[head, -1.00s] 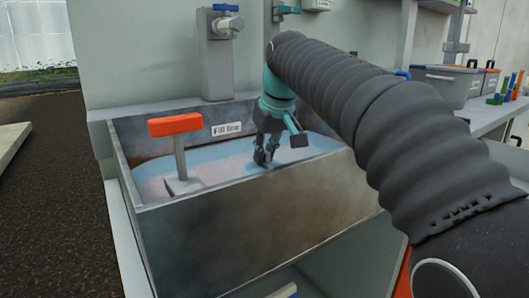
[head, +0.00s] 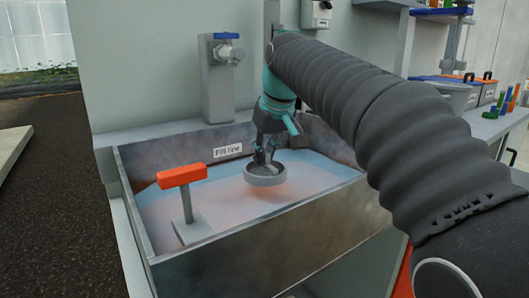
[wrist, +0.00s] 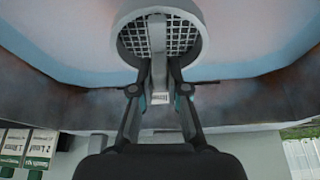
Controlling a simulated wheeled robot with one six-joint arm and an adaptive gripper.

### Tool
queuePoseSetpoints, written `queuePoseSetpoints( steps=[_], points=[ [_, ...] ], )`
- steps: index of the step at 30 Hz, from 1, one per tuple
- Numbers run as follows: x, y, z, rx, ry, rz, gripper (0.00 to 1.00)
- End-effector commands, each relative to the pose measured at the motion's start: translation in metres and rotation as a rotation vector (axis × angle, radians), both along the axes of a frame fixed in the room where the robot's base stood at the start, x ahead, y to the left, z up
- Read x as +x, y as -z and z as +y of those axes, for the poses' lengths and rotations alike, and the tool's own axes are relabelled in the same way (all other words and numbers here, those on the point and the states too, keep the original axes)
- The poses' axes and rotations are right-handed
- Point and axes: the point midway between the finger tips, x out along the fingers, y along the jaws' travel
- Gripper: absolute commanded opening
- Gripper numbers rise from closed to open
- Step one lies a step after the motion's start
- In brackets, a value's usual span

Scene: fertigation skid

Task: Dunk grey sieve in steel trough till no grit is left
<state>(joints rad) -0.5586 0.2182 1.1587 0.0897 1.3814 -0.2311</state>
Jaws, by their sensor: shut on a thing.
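The grey sieve (head: 265,181) is a round ring with a mesh bottom and a short handle. My gripper (head: 263,153) is shut on its handle and holds it inside the steel trough (head: 260,260), roughly level, at or just above the pinkish liquid. In the wrist view the fingers (wrist: 160,92) pinch the handle from both sides, and the sieve's pale mesh (wrist: 160,38) shows beyond them. The sieve's inside looks dark in the head view; I cannot tell whether grit lies in it.
An orange-topped T-shaped post (head: 181,177) stands in the trough's left part. A "Fill line" label (head: 228,150) is on the back wall. A grey tap post (head: 220,80) stands behind. Bins (head: 470,90) sit on the bench at right.

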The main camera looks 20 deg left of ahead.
Motion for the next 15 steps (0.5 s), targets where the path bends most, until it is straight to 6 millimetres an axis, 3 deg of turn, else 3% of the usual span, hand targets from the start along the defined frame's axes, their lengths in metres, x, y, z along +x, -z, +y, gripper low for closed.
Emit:
queuePoseSetpoints(
  steps=[15],
  points=[
    [0.000, -0.038, 0.000, 0.000, 0.000, 0.000, 0.00]
  ],
)
